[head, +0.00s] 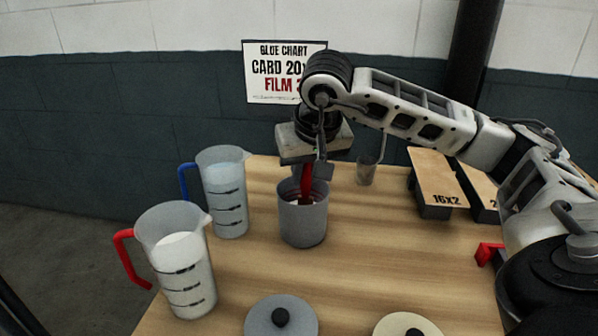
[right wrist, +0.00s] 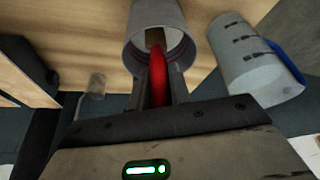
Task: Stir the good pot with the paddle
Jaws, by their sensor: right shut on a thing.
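A grey pot (head: 303,226) stands open on the wooden table, and it also shows in the right wrist view (right wrist: 142,22). My right gripper (head: 312,172) is over the pot, pointing down, and is shut on the red handle of the paddle (head: 306,186). In the right wrist view, the red handle (right wrist: 158,72) runs between the fingers and its brownish lower part reaches inside the pot mouth. Whether the paddle touches the pot's bottom or contents is hidden. My left gripper is not in view.
A blue-handled jug (head: 226,200) stands close left of the pot. A red-handled jug (head: 180,270) holds white contents. A grey lid (head: 281,322) and a cream lid (head: 407,327) lie in front. A sign (head: 270,75) hangs behind.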

